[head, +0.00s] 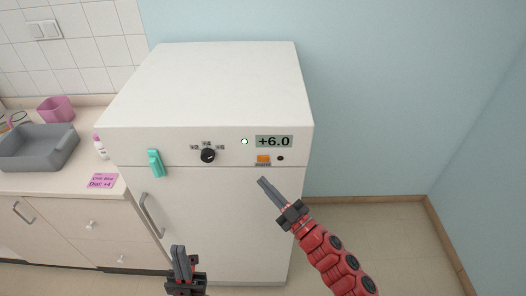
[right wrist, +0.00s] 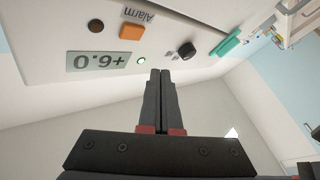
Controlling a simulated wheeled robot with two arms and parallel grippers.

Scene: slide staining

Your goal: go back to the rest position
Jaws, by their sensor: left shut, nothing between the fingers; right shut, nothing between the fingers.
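My right gripper (head: 264,184) is shut and empty. It is in front of the white fridge (head: 215,75), just below the orange button (head: 263,159) on its panel. In the right wrist view its fingers (right wrist: 160,75) are pressed together, with the panel beyond them. I cannot tell whether the tips touch the fridge. My left gripper (head: 177,252) is shut and empty, low in front of the fridge door (head: 215,210). The display (head: 274,141) reads +6.0, and a green light (head: 244,141) is lit to its left. A black knob (head: 208,155) sits further left.
A teal clip-like piece (head: 155,163) is on the fridge's front left, above the door handle (head: 151,215). The floor at right (head: 390,235) is clear.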

